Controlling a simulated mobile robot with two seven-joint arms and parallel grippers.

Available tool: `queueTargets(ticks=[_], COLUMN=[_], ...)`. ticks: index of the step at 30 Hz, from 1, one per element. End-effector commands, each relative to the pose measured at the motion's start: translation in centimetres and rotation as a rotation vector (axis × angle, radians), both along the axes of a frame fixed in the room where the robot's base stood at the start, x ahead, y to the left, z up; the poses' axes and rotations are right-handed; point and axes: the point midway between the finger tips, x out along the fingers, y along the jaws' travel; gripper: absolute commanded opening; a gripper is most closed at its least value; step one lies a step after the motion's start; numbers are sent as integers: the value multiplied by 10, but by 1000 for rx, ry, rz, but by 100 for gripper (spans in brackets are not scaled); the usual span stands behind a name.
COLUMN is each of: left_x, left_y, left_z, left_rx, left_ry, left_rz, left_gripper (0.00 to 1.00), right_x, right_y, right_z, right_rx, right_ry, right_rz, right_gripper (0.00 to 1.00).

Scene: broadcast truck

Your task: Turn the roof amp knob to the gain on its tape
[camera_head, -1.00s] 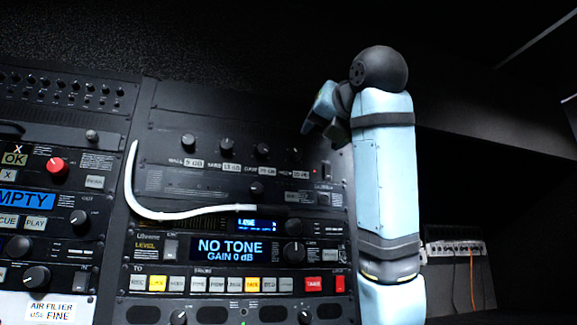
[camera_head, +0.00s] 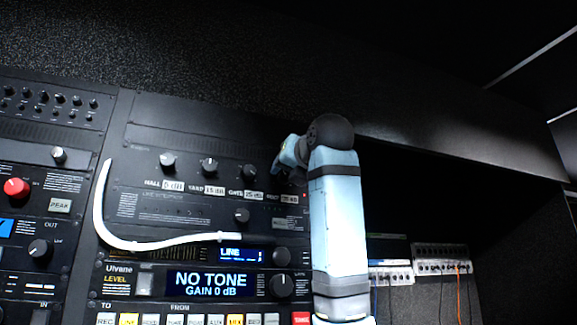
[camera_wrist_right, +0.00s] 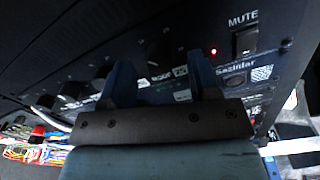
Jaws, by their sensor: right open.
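The amp panel (camera_head: 140,205) carries a row of dark knobs over white tape labels: hall, yard, gate and, at the right end, roof. The roof tape (camera_head: 289,199) is small; it seems to read 35 dB, but I cannot be sure. The roof knob is hidden behind my right gripper (camera_head: 288,160) in the head view. In the right wrist view my right gripper (camera_wrist_right: 163,80) is open, its two blue fingers spread before the panel, with a blurred white label between them. I cannot tell whether the fingers stand around the knob. My left gripper is not in view.
A white curved cable (camera_head: 100,215) hangs across the panel's left and lower part. Below is a unit whose display (camera_head: 209,283) reads NO TONE, GAIN 0 dB. A red knob (camera_head: 16,188) is on the left rack. A patch strip (camera_head: 442,267) with cables is at the right.

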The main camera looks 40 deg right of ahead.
Motion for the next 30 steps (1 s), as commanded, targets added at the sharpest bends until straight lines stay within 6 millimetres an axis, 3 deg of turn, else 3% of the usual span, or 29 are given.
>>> queueTargets(ticks=[4,13,20,30], left_x=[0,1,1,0], left_y=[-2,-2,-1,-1], left_z=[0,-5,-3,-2], left_rx=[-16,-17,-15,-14], left_ry=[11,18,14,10], left_rz=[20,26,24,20], left_gripper=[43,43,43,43], right_x=[11,13,13,13], right_y=[-2,-3,-2,-3], right_z=[0,-1,-1,-1], right_rx=[-1,-1,-1,37], right_ry=[2,1,1,-8], right_rz=[0,-1,0,-1], right_gripper=[56,56,7,7])
